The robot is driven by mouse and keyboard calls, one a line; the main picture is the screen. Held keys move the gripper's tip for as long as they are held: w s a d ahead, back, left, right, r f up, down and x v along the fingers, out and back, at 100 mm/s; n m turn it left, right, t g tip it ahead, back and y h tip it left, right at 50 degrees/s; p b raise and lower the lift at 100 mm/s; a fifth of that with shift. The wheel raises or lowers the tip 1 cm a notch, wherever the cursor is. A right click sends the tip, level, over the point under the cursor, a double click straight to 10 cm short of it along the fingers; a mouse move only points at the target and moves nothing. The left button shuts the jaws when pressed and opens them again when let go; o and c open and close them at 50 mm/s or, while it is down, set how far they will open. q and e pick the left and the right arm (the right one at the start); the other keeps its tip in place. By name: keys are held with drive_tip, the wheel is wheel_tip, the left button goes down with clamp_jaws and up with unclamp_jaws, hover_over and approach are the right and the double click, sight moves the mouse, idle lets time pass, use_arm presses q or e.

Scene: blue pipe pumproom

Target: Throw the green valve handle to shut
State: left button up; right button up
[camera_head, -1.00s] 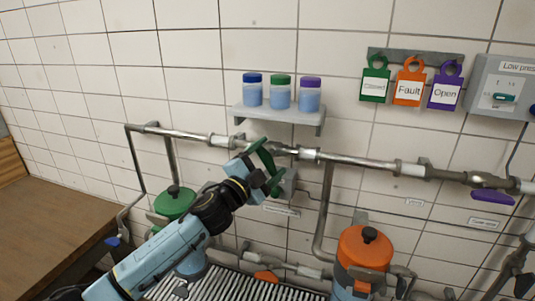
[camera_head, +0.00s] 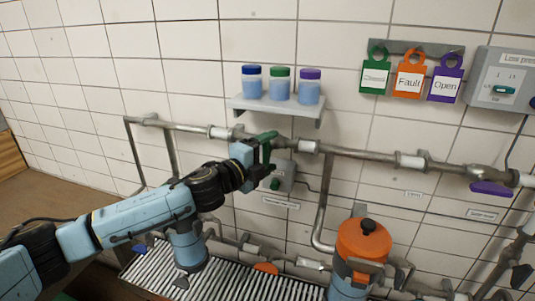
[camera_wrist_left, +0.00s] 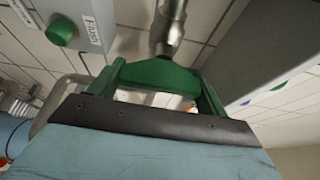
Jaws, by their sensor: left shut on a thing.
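The green valve handle (camera_wrist_left: 158,73) shows in the left wrist view as a green bar below the end of a metal pipe fitting. My left gripper (camera_wrist_left: 160,88) has green fingers on both sides of it and is shut on it. In the head view my left gripper (camera_head: 266,151) is at the upper wall pipe, below the small shelf. There the green handle and green fingers overlap, and I cannot separate them clearly. The handle's exact angle is hard to tell. My right gripper is not in view.
A grey box with a green knob (camera_head: 275,184) sits just below the gripper. A shelf (camera_head: 278,108) with three jars is above. An orange-lidded canister (camera_head: 362,243) stands below the pipe.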

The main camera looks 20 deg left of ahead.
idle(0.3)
use_arm(q)
drive_tip(key=o, duration=1)
drive_tip(key=shift+s, duration=0.1)
drive_tip(key=b+v, duration=0.3)
drive_tip(key=v, duration=1)
drive_tip(key=shift+a+b, duration=0.1)
drive_tip(key=shift+b, duration=0.3)
drive_tip(key=shift+f, duration=0.1)
